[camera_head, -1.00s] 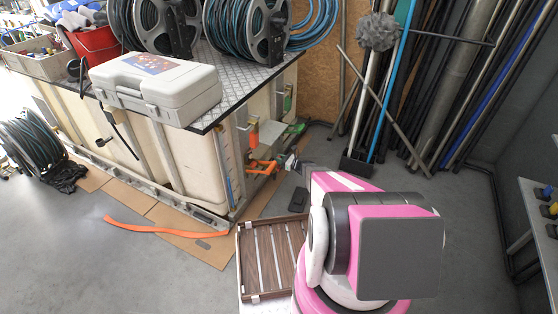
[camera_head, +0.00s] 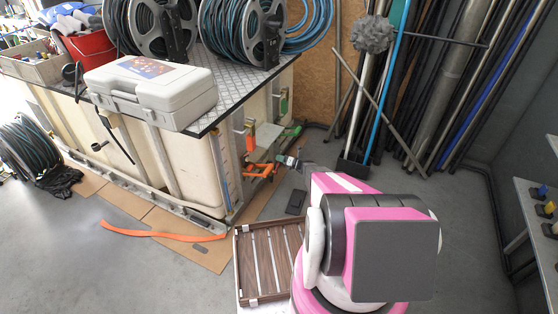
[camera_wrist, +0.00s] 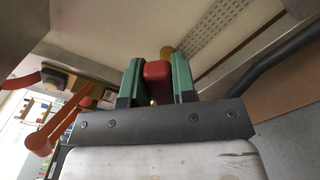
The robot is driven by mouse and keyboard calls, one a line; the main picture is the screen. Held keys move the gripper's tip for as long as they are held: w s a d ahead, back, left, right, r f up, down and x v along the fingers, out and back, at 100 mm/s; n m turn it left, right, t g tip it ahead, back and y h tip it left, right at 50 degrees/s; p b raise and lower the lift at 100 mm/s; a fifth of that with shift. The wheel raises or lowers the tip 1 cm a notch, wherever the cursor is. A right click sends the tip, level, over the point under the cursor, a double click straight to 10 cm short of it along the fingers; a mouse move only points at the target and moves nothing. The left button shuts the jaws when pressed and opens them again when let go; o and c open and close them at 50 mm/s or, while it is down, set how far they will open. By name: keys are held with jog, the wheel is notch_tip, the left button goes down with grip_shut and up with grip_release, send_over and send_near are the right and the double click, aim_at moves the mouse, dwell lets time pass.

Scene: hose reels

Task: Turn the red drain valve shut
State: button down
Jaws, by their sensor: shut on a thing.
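The red drain valve handle (camera_wrist: 157,73) sits between the two green fingers of my gripper (camera_wrist: 155,80) in the wrist view. The fingers are shut on it, one on each side. A brass-coloured fitting (camera_wrist: 167,52) shows just behind the handle. In the head view my gripper (camera_head: 281,159) reaches in low at the right end of the pale tank (camera_head: 190,165), beside orange parts (camera_head: 260,171). The red handle cannot be made out there, and my arm covers part of that area.
An orange lever-like part (camera_wrist: 45,135) is left of my gripper in the wrist view. A perforated metal plate (camera_wrist: 215,40) is above right. A slatted wooden crate (camera_head: 243,290) stands near my arm. Poles and pipes (camera_head: 440,90) lean at the right. Grey floor lies open at front left.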

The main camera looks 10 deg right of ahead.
notch_tip(320, 180, down, 6)
jog(key=w+d+m, duration=0.1)
jog(key=m, duration=0.7)
jog(key=shift+w+d+m, duration=0.25)
jog(key=shift+w+m, duration=0.15)
jog(key=shift+f, duration=0.1)
